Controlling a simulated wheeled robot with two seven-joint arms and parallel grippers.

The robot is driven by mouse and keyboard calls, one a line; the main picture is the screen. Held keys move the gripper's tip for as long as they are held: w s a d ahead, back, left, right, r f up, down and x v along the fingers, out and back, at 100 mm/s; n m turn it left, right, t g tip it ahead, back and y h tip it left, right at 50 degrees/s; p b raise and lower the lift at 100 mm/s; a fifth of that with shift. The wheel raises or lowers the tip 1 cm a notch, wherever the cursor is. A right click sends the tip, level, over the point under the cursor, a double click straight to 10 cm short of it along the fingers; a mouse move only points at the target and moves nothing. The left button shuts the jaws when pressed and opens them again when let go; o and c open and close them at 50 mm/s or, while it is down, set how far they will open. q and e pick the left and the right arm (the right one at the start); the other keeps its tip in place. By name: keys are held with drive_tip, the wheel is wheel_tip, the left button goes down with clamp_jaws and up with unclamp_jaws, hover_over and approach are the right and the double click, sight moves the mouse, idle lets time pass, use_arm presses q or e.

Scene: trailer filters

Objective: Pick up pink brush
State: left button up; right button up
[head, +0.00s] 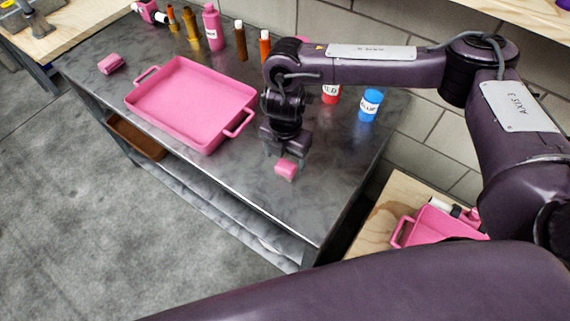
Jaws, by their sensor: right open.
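A small pink block-like piece (286,170) is on the grey metal table (335,185), near its front right part. It may be the pink brush, but bristles cannot be made out. My right gripper (285,157) points down directly over this piece, with its jaws open. The fingertips are small and dark here, and I cannot tell whether they touch it. A second small pink piece (110,63) lies at the table's left end, left of the tray. My left gripper is not in view.
A pink tray (190,100) with handles sits left of my right gripper. Several bottles, including a pink bottle (212,27), stand along the back. A red can (331,94) and a blue can (370,105) stand behind right. A wooden surface (385,215) holds another pink tray.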

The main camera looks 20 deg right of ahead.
sight(286, 165)
wheel_tip(286, 165, down, 3)
drive_tip(key=shift+s+d+r+p, duration=0.1)
drive_tip(key=shift+s+r+p, duration=0.1)
drive_tip(key=shift+p, duration=0.4)
drive_tip(key=shift+w+f, duration=0.25)
drive_tip(key=shift+f, duration=0.9)
drive_tip(key=c, duration=0.9)
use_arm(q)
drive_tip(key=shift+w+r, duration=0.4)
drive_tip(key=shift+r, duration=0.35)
use_arm(e)
drive_tip(key=shift+c, duration=0.9)
drive_tip(key=shift+r, duration=0.15)
